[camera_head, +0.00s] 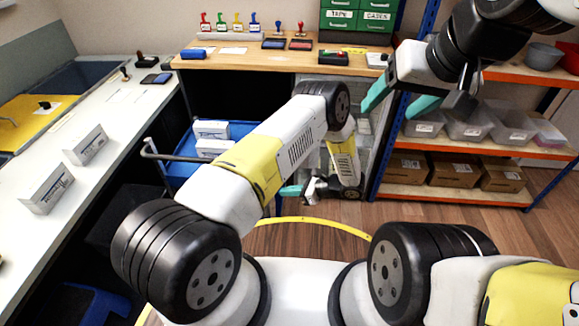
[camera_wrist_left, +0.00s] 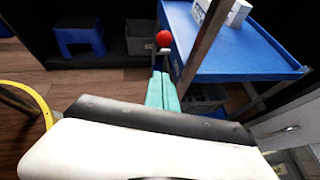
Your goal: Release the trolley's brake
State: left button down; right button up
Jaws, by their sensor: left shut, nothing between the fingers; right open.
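The trolley (camera_head: 181,167) is blue, with a grey push handle (camera_head: 160,156), and stands left of centre, partly behind my left arm. Its blue top (camera_wrist_left: 215,52) also shows in the left wrist view. In that view a red ball knob (camera_wrist_left: 163,38) on a dark stem is beside the trolley's near edge. My left gripper (camera_wrist_left: 162,75) is shut and empty, its teal fingertips pointing at the stem below the knob; contact cannot be told. It also shows low in the head view (camera_head: 287,191). My right gripper (camera_head: 388,113) is open and empty, raised in front of the shelves.
White boxes (camera_head: 212,130) lie on the trolley. A wooden bench (camera_head: 230,62) stands behind it, a long white counter (camera_head: 95,130) to the left, and an orange shelf rack (camera_head: 455,147) to the right.

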pick_arm(q)
jog(key=w+a+f, duration=0.2)
jog(key=a, duration=0.7)
jog(key=shift+w+a, duration=0.25)
jog(key=shift+h, duration=0.7)
jog(key=shift+a+r, duration=1.7)
jog(key=shift+a, duration=0.25)
